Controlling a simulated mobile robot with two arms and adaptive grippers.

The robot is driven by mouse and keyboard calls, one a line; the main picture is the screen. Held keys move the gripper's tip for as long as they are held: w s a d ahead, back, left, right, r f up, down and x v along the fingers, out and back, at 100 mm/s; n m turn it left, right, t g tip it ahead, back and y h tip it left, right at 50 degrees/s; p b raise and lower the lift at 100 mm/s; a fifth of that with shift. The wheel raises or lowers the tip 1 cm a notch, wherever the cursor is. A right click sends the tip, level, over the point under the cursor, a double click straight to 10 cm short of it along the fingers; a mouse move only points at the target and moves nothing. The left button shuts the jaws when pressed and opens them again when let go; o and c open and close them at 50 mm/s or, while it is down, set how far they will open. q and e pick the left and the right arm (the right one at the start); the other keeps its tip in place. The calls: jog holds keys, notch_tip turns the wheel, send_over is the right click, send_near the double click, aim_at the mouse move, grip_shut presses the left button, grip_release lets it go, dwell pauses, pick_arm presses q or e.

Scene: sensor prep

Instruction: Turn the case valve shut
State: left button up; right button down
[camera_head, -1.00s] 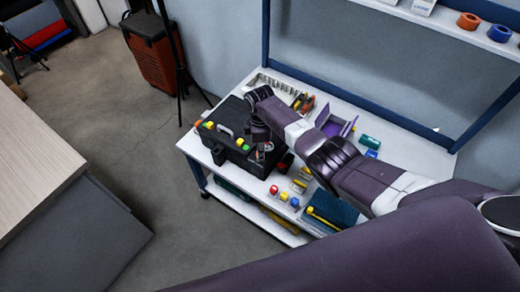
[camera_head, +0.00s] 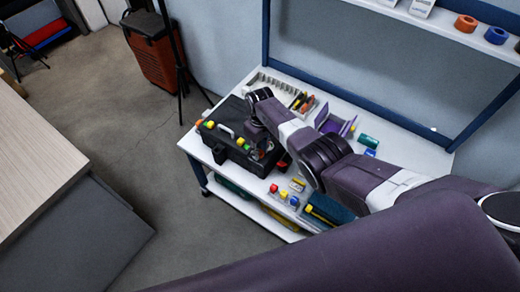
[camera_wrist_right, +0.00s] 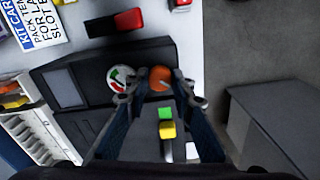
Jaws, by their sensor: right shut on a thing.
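The black case (camera_head: 207,136) lies on the white cart, with a light handle and small green, yellow and orange pieces on it. A round gauge (camera_wrist_right: 119,78) with white, red and green areas is beside the knob. My left gripper is not in view.
The cart (camera_head: 258,191) also holds a purple open box (camera_head: 336,125), a green cylinder (camera_head: 368,140) and several small colored items near its front edge. A wooden-topped cabinet (camera_head: 35,150) stands left. Floor between is clear.

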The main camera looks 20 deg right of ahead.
aim_at(260, 153)
jog(key=shift+m, duration=1)
jog(key=c, duration=1.7)
grip_release()
jog(key=shift+o, duration=0.2)
notch_tip(260, 153, up, 12)
jog(key=shift+f, duration=0.1)
